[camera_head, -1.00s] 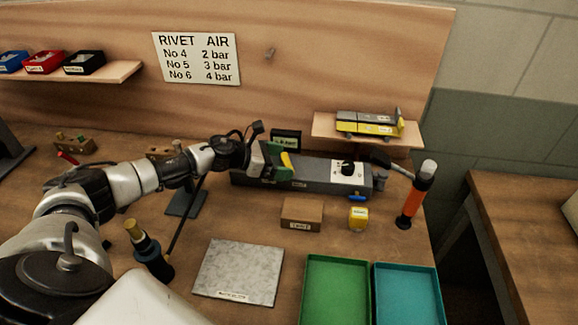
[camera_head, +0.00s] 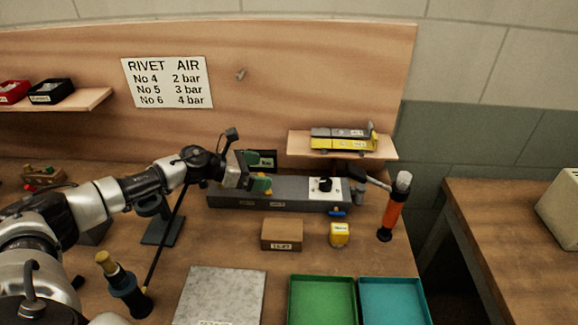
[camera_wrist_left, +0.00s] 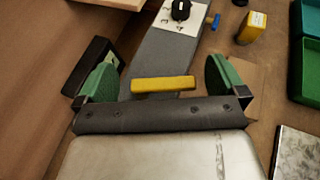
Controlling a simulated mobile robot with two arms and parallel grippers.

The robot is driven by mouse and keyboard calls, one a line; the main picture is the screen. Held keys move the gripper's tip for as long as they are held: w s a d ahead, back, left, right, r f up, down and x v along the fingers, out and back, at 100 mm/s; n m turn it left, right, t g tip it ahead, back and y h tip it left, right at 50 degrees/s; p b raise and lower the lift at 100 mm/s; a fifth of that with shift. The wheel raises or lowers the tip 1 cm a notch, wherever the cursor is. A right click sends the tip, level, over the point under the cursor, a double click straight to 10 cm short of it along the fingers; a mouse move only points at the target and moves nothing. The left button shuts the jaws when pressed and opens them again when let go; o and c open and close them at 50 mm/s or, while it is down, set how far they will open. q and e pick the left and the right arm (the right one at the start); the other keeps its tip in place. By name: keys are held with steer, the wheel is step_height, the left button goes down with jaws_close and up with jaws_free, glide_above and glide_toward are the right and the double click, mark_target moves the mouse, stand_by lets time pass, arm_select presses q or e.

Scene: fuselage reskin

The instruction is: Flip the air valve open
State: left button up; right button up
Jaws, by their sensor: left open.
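A long grey box (camera_head: 290,195) lies near the back of the bench, with a black knob (camera_head: 325,185) on a white dial plate and a small blue lever (camera_head: 338,213) at its right end. A yellow handle (camera_wrist_left: 163,84) shows at the near end of the grey box in the left wrist view. My left gripper (camera_head: 256,170) is at the box's left part. Its green-padded fingers (camera_wrist_left: 162,78) are open, one on each side of the yellow handle, with gaps to both. In the head view the handle is mostly hidden by the fingers. My right gripper is out of view.
A small brown block (camera_head: 282,235) and a yellow block (camera_head: 340,235) stand in front of the box. Green (camera_head: 322,300) and teal (camera_head: 395,300) trays lie nearer. An orange-handled tool (camera_head: 393,210) stands at the right.

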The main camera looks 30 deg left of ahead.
arm_select(q)
steer(key=d+r+p, duration=0.3)
steer(key=d+r, duration=0.4)
steer(key=d, duration=0.4)
steer(key=shift+d+r, duration=0.2)
steer(key=shift+d, duration=0.2)
